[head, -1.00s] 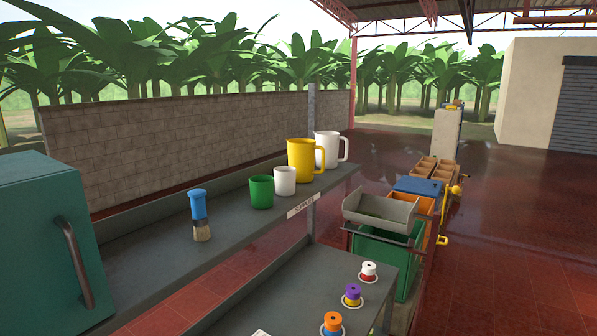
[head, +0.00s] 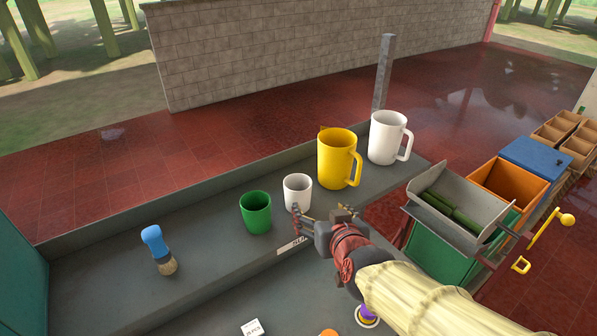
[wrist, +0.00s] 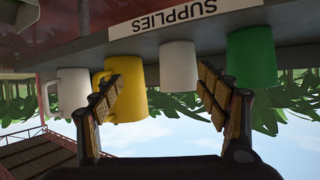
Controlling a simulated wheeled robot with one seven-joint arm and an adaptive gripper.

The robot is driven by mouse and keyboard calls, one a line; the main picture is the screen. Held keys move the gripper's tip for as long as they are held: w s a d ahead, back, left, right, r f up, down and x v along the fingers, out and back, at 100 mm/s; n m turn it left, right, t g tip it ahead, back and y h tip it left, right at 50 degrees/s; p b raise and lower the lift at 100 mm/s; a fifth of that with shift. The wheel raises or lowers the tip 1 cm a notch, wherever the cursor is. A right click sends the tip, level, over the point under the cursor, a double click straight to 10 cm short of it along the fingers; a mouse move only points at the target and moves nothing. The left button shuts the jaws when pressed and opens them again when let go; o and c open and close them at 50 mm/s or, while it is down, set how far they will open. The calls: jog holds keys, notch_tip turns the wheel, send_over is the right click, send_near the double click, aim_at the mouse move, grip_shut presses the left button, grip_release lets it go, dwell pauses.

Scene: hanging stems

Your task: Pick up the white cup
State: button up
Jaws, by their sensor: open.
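The small white cup (head: 297,193) stands upright on the grey shelf (head: 205,225), between a green cup (head: 256,212) and a yellow jug (head: 334,158). My gripper (head: 322,213) is open and empty at the shelf's front edge, just in front and to the right of the white cup; one fingertip overlaps the cup's lower edge in the head view. In the wrist view, which is upside down, the white cup (wrist: 178,66) shows between the spread fingers (wrist: 160,82), beyond them. Contact cannot be made out.
A white jug with a handle (head: 385,138) stands right of the yellow one. A blue-handled brush (head: 158,249) stands at the left. The shelf has a raised back edge and a front SUPPLIES label (wrist: 162,18). A lower surface holds spools (head: 367,315). Bins (head: 450,242) stand right.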

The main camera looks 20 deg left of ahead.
jog(key=p, duration=0.2)
send_near(295, 180)
jog(key=shift+s+d+f+t, duration=0.15)
jog(key=shift+s+t, duration=0.05)
jog(key=shift+s, duration=0.2)
jog(key=shift+s+d+f+t, duration=0.1)
jog(key=shift+s+d+t, duration=0.1)
jog(key=shift+s, duration=0.15)
jog(key=shift+w+a, duration=0.15)
jog(key=shift+a, duration=0.05)
jog(key=p+x, duration=0.2)
jog(key=x, duration=0.5)
jog(key=shift+w+f, duration=0.15)
jog(key=shift+w, duration=0.15)
jog(key=shift+c, duration=1.1)
jog(key=c, duration=0.9)
jog(key=shift+c, duration=0.2)
